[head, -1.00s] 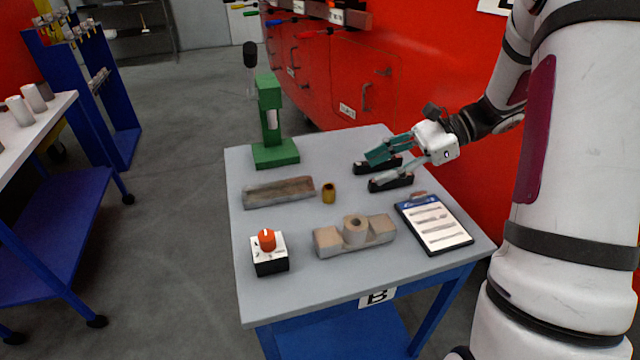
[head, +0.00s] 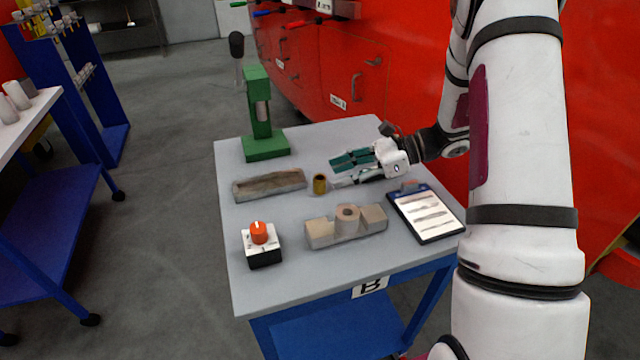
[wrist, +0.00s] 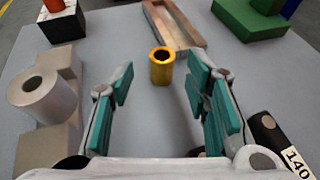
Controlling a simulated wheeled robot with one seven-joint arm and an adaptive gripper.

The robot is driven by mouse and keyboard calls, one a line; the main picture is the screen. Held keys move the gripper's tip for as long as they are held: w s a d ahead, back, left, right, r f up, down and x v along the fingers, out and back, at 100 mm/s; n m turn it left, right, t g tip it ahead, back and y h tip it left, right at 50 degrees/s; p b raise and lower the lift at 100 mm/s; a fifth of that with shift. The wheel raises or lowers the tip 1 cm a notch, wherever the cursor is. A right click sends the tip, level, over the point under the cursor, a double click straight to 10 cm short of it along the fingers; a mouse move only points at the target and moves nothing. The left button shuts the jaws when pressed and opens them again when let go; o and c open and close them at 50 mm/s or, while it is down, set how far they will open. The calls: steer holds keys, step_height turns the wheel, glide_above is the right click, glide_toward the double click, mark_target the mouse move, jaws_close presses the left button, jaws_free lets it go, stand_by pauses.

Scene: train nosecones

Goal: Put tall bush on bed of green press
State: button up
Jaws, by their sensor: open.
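A brass-coloured hollow bush (head: 319,184) stands upright on the grey table; in the wrist view the bush (wrist: 162,67) is ahead of the fingers, in line with the gap between them. My gripper (head: 340,172) is open and empty, just right of the bush and low over the table; its teal-padded fingers (wrist: 163,92) spread wide in the wrist view. The green press (head: 259,100) stands at the table's back left, with its flat green bed (head: 266,147) at the bottom. A corner of its base (wrist: 250,20) shows at the wrist view's top right.
A long open tray (head: 270,187) lies left of the bush. A block holding a pale hollow cylinder (head: 347,222) is in front. A box with an orange knob (head: 261,245) and a clipboard (head: 427,213) lie near the edges. A black part labelled 140 (wrist: 272,135) is right of my fingers.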

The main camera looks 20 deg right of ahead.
mark_target(326, 178)
steer(key=x, duration=0.4)
steer(key=shift+a+f, duration=0.3)
steer(key=shift+a, duration=0.05)
jaws_close()
